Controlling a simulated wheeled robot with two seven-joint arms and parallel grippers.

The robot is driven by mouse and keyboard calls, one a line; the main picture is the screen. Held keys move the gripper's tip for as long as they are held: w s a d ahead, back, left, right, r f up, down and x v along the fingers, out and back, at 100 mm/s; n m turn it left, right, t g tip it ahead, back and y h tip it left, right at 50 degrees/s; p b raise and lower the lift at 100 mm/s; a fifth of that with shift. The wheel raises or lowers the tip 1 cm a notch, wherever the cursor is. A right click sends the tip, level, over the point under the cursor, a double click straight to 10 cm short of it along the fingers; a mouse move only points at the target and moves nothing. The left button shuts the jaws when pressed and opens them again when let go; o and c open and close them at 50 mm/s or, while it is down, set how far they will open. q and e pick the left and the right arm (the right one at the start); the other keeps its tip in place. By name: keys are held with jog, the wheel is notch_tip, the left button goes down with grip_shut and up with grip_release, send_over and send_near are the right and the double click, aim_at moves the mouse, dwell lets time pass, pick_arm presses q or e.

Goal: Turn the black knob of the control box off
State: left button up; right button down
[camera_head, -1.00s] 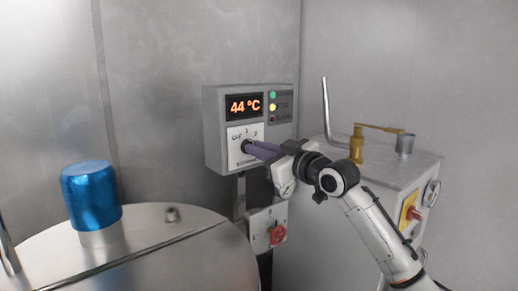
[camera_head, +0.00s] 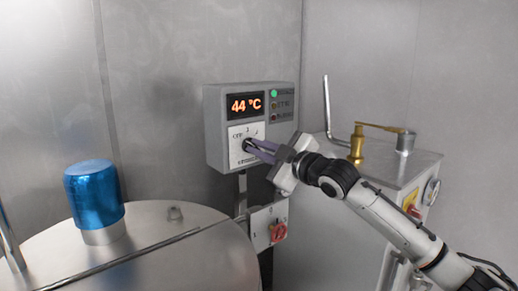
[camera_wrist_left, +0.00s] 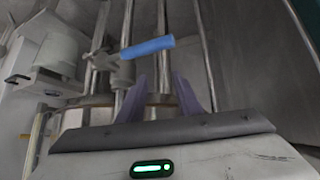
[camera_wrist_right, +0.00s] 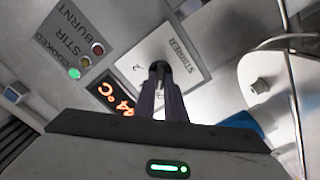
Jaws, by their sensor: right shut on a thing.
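The grey control box (camera_head: 214,127) hangs on the wall and shows 44 °C above a white STIRRER dial plate (camera_head: 234,142) marked OFF, 1 and 2. Its small black knob (camera_wrist_right: 158,68) shows between my right fingertips in the right wrist view. My right gripper (camera_head: 250,146) is shut on this knob, reaching in from the right. The fingers partly hide the knob, and I cannot tell which mark it points to. The green lamp (camera_head: 274,93) is lit. My left gripper (camera_wrist_left: 173,82) shows only in its wrist view, open and empty, with its fingers apart.
A lower switch box (camera_head: 262,223) with a red knob (camera_head: 278,232) hangs below. A steel vessel with a blue-capped part (camera_head: 93,195) stands at left. A grey machine (camera_head: 390,176) with a brass fitting stands behind my right arm. A blue-handled lever (camera_wrist_left: 147,47) is near my left gripper.

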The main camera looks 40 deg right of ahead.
dwell(0.3)
jog(key=c, duration=1.8)
grip_release()
jog(key=shift+s, duration=0.1)
